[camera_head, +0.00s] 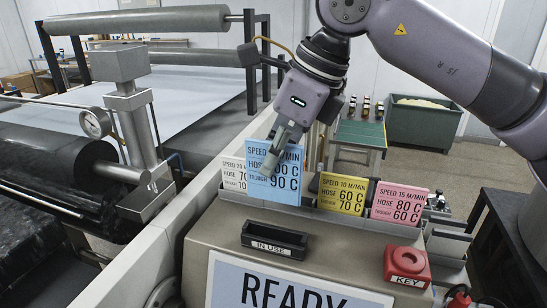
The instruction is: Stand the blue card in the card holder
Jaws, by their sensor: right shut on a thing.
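The blue card (285,184), printed with speed, hose and trough figures, is upright at the rack behind the console top. It stands taller than the cards beside it. My right gripper (272,158) comes down from above and is shut on the blue card's upper left part, hiding some of its print. Whether the card's lower edge is inside the rack or just above it, I cannot tell. The black card holder marked IN USE (274,247) lies in front on the console top, and no card stands in it. My left gripper is not in view.
A white card (233,175), a yellow card (342,193) and a pink card (399,202) stand in the rack. A red KEY block (407,266) sits right of the holder. A READY display (290,287) is in front. Coating rollers and a gauge (95,123) are left.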

